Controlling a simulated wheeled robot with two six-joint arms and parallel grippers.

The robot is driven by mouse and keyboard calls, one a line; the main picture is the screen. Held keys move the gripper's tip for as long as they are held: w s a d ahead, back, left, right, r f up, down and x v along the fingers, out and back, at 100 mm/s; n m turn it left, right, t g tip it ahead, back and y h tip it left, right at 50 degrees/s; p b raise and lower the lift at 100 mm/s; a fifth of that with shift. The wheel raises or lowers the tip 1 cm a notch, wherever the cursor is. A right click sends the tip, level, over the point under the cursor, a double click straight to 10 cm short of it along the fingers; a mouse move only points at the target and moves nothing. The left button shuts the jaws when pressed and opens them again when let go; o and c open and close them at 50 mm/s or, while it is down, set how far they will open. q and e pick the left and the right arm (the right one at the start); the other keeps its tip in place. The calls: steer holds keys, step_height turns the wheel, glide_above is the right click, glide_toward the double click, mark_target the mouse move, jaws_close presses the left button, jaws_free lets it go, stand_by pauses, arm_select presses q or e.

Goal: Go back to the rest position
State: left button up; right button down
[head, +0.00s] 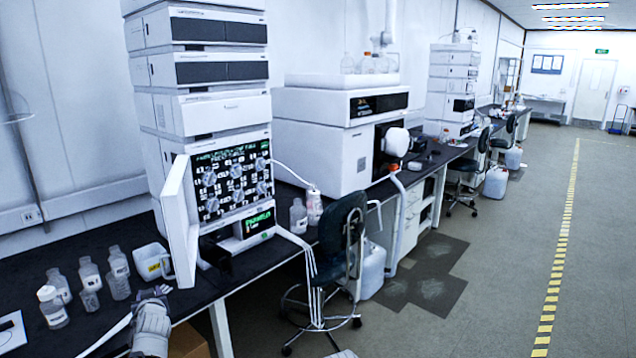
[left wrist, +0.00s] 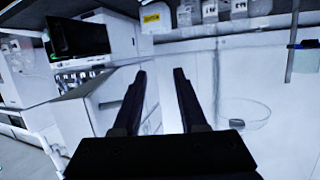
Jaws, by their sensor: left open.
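My left gripper (head: 158,291) shows at the bottom left of the head view, by the front edge of the dark bench (head: 90,322). In the left wrist view its two dark fingers (left wrist: 160,74) are spread apart. Nothing is held between them. My right gripper is in neither view.
Several clear bottles (head: 90,272) stand left of the mug. A tall instrument stack (head: 205,115) with an open white door (head: 180,222) rises behind it. A dark chair (head: 342,225) stands at the bench. The floor (head: 480,280) to the right is clear.

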arm_select(q)
steer(key=s+d+f+m+g+h, duration=0.1)
steer(key=s+d+f+g+h, duration=0.15)
steer(key=s+d+f, duration=0.35)
steer(key=s+d+f+m+g+h, duration=0.1)
steer(key=s+d+f+g+h, duration=0.15)
steer(key=d+f, duration=0.45)
steer(key=s+d+f+m+g+h, duration=0.1)
steer(key=s+d+m+g, duration=0.15)
steer(key=s+d, duration=0.45)
steer(key=s+d+f+m+g+h, duration=0.2)
steer(key=s+d+g, duration=0.25)
steer(key=d, duration=0.45)
steer(key=s+d+r+m+y+p, duration=0.1)
steer(key=s+d+r+m+p, duration=0.2)
steer(key=d, duration=0.8)
steer(key=s+r+p, duration=0.2)
steer(key=s+r, duration=0.1)
steer(key=shift+s+d+g, duration=0.15)
steer(key=shift+s+g, duration=0.15)
steer(key=shift+m+y, duration=0.25)
steer(key=shift+y, duration=0.05)
